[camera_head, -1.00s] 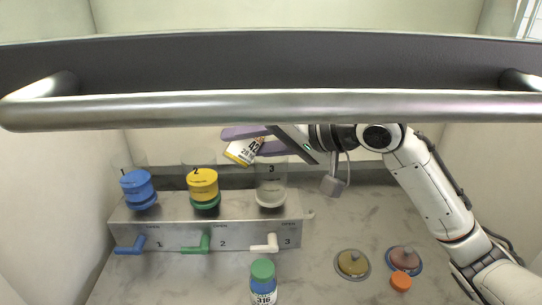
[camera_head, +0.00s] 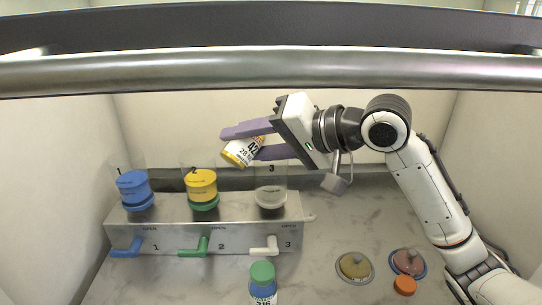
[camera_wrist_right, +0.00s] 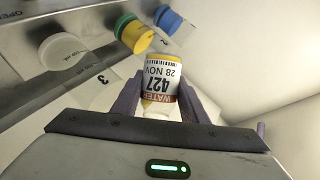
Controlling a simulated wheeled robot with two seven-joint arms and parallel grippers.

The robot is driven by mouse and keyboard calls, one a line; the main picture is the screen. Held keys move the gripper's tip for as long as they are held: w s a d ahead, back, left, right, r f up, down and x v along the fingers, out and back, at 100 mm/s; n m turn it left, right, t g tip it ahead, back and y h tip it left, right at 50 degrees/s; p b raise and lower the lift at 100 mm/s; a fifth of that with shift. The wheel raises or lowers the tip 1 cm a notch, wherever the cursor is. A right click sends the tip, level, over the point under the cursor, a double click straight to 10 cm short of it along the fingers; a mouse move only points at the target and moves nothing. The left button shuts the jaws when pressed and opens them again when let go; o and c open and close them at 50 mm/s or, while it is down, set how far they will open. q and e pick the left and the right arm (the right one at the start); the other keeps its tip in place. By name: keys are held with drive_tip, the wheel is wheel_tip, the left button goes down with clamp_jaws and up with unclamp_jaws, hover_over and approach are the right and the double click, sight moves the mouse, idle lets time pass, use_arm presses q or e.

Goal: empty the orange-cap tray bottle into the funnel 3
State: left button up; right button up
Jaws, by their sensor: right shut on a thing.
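My right gripper (camera_head: 262,141) is shut on a labelled bottle (camera_head: 242,151) marked 427, above the manifold. The bottle is tilted, its lower-left end towards the gap between funnels 2 and 3. In the right wrist view the bottle (camera_wrist_right: 160,88) sits between the purple fingers, its label reading WATER and 28 NOV. Its mouth is hidden there. Funnel 3 (camera_head: 271,192) is a clear cup with a whitish base, below and slightly right of the bottle. An orange cap (camera_head: 405,285) lies on the counter at the right. My left gripper is not in view.
Funnel 2 (camera_head: 202,184) holds yellow and green parts, funnel 1 (camera_head: 133,187) blue ones. The metal manifold (camera_head: 180,236) has blue, green and white valve handles. A green-capped bottle (camera_head: 262,284) stands in front. A metal bar (camera_head: 270,70) crosses the top.

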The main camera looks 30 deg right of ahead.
drive_tip(key=shift+f+m+b, duration=0.2)
drive_tip(key=shift+m+b, duration=0.1)
drive_tip(key=shift+b, duration=0.3)
drive_tip(key=shift+f+y+b, duration=0.15)
drive_tip(key=shift+y+b, duration=0.15)
drive_tip(key=shift+b, duration=0.2)
drive_tip(key=shift+m, duration=0.3)
drive_tip(key=shift+r+m+y+b, duration=0.4)
drive_tip(key=shift+m+b, duration=0.1)
drive_tip(key=shift+b, duration=0.25)
drive_tip(key=shift+w+d+r+m+p, duration=0.1)
drive_tip(key=shift+d+r+m+p, duration=0.1)
drive_tip(key=shift+m+p, duration=0.15)
idle(0.4)
drive_tip(key=shift+w+d+r+m+y+p, duration=0.1)
drive_tip(key=shift+d+r+m+y+p, duration=0.15)
drive_tip(key=shift+d+y+p, duration=0.2)
idle(0.3)
drive_tip(key=shift+r+m+y+p, duration=0.35)
drive_tip(key=shift+m+p, duration=0.25)
drive_tip(key=shift+p, duration=0.35)
idle(0.4)
drive_tip(key=shift+w+d+f+m+y+p, duration=0.1)
drive_tip(key=shift+f+m+y+p, duration=0.2)
drive_tip(key=shift+f+m, duration=0.3)
idle(0.7)
drive_tip(key=shift+d+r+m+t+y+p, duration=0.2)
drive_tip(key=shift+r+m+t+y+p, duration=0.2)
drive_tip(key=shift+m+p, duration=0.45)
idle(0.5)
